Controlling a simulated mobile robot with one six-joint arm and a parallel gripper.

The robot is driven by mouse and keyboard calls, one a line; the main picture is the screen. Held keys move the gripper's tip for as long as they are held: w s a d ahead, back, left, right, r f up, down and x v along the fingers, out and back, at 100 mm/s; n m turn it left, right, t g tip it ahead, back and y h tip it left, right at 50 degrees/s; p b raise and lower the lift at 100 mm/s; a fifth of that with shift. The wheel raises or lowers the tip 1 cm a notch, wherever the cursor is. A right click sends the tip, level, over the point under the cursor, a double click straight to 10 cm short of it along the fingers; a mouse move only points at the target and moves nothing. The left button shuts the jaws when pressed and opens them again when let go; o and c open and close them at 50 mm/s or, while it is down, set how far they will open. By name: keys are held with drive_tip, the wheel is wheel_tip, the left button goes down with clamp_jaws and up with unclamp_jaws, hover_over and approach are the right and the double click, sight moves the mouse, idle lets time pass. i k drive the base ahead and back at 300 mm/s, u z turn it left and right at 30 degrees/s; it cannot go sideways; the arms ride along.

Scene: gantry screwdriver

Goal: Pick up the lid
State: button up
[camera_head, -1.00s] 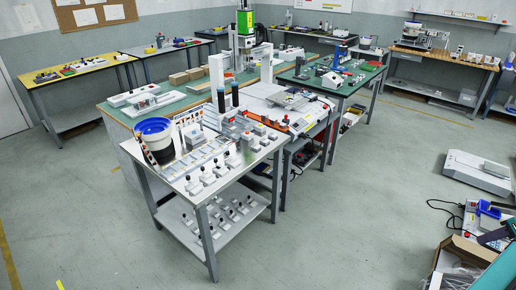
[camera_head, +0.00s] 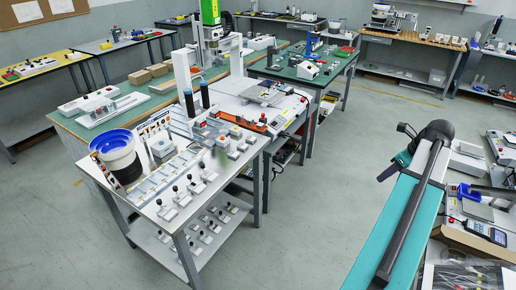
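I cannot single out the lid with certainty. Small grey and white parts lie on the near metal bench (camera_head: 215,182), and several carry dark knobs, but they are too small to tell apart. A square grey block (camera_head: 162,146) with a round top stands near the blue-rimmed bowl (camera_head: 113,145) on the left of that bench. My arm, with a teal link and a dark rounded joint, rises at the right, apart from the bench. I cannot make out gripper fingers in this view.
A gantry with two white columns (camera_head: 184,82) and a green head (camera_head: 210,12) stands behind the bench. A green-topped table (camera_head: 275,66) is at the back. Grey floor (camera_head: 305,225) is clear between the bench and my arm. An open cardboard box (camera_head: 475,240) sits at lower right.

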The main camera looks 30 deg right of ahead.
sight(234, 155)
drive_tip(key=u, duration=0.65)
drive_tip(key=i, duration=0.9)
drive_tip(key=u, duration=0.4)
